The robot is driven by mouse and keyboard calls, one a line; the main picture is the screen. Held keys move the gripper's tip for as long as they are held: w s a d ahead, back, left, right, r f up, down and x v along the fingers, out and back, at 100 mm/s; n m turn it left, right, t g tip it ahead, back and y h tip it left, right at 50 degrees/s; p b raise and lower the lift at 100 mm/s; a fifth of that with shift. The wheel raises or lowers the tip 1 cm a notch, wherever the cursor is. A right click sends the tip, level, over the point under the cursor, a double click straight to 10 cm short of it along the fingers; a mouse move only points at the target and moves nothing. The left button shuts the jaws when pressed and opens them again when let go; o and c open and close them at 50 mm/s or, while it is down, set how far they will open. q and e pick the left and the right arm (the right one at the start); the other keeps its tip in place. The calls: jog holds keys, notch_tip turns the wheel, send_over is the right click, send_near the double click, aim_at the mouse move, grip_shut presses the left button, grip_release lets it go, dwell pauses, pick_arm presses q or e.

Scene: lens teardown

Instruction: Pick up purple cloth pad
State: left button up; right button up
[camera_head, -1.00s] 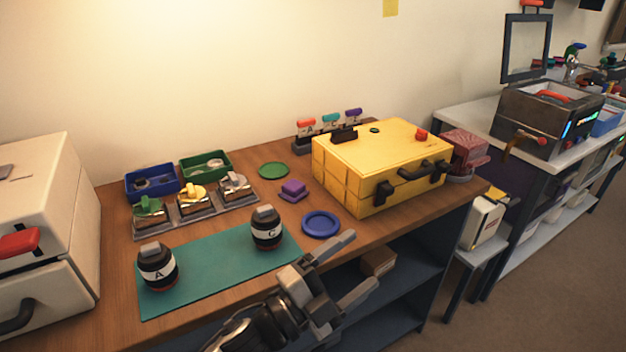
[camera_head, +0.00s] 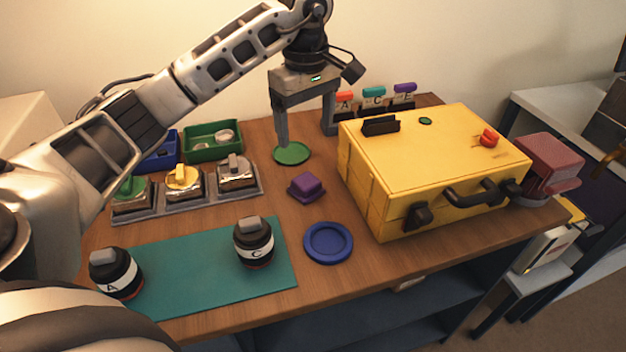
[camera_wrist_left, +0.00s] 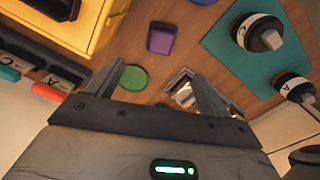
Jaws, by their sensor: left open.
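The purple cloth pad (camera_head: 306,187) lies on the wooden table between the green disc and the blue dish, left of the yellow case. It also shows in the left wrist view (camera_wrist_left: 161,39), beyond the fingertips. My left gripper (camera_head: 306,140) is open and empty, pointing down at the back of the table. It is behind the pad and apart from it, with one finger over or near the green disc (camera_head: 291,154). In the left wrist view the open fingers (camera_wrist_left: 160,85) reach toward the table. My right gripper is not in view.
The yellow case (camera_head: 435,160) stands close right of the pad. A blue dish (camera_head: 328,243) lies in front, beside a teal mat (camera_head: 190,285) with two dark lens parts. A tray of blocks (camera_head: 190,205) is at left.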

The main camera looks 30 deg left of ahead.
pick_arm(q)
send_over(306, 180)
notch_tip(306, 180, down, 8)
jog(key=shift+d+p, duration=0.15)
jog(key=shift+p, duration=0.3)
jog(key=shift+f, duration=0.25)
notch_tip(306, 180, down, 4)
jog(key=shift+f+p, duration=0.1)
jog(key=shift+p, duration=0.5)
jog(key=shift+f, duration=0.55)
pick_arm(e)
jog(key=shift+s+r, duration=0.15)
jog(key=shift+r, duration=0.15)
pick_arm(q)
jog(key=c, duration=1.1)
jog(key=shift+c, duration=0.2)
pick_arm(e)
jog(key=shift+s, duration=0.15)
